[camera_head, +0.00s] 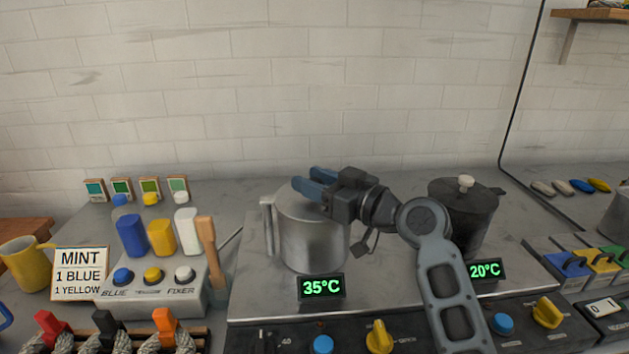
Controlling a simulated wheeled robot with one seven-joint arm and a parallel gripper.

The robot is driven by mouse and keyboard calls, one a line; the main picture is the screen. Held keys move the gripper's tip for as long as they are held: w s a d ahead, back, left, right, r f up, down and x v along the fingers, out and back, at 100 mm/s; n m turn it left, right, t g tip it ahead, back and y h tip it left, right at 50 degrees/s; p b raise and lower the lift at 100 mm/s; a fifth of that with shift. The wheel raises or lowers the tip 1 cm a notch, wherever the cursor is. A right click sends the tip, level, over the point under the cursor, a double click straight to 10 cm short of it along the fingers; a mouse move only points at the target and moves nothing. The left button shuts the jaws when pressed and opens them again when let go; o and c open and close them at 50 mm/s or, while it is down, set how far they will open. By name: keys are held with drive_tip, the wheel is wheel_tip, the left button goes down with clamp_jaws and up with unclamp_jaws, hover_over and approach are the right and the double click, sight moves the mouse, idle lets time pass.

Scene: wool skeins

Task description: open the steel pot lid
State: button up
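The steel pot (313,245) stands on the left part of the steel hob, above a display reading 35°C. Its top (290,206) is partly covered by my gripper, and I cannot make out a lid knob. A handle (267,228) shows at its left side. My gripper (304,182) reaches in from the right over the pot's top. Its two blue fingers point left with a gap between them, and nothing shows in the gap. I cannot tell whether they touch the pot.
A dark pot (459,213) with a pale knob stands right of my gripper, behind a 20°C display (485,270). A dye stand (155,285) with blue, yellow and white bottles, a wooden paddle (209,250) and a MINT sign (80,273) are left.

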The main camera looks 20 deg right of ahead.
clamp_jaws()
idle(0.3)
drive_tip(key=b, duration=0.1)
drive_tip(key=w+y+b, duration=0.1)
drive_tip(key=b, duration=0.1)
drive_tip(key=shift+d+f+n+g, duration=0.2)
drive_tip(key=shift+n+g, duration=0.1)
drive_tip(key=shift+n, duration=0.1)
drive_tip(key=shift+w+r+n+g+y+b, duration=0.15)
drive_tip(key=shift+n+g+y+b, duration=0.2)
drive_tip(key=shift+y+b, duration=0.3)
drive_tip(key=shift+r, duration=0.1)
drive_tip(key=shift+o, duration=1.2)
unclamp_jaws()
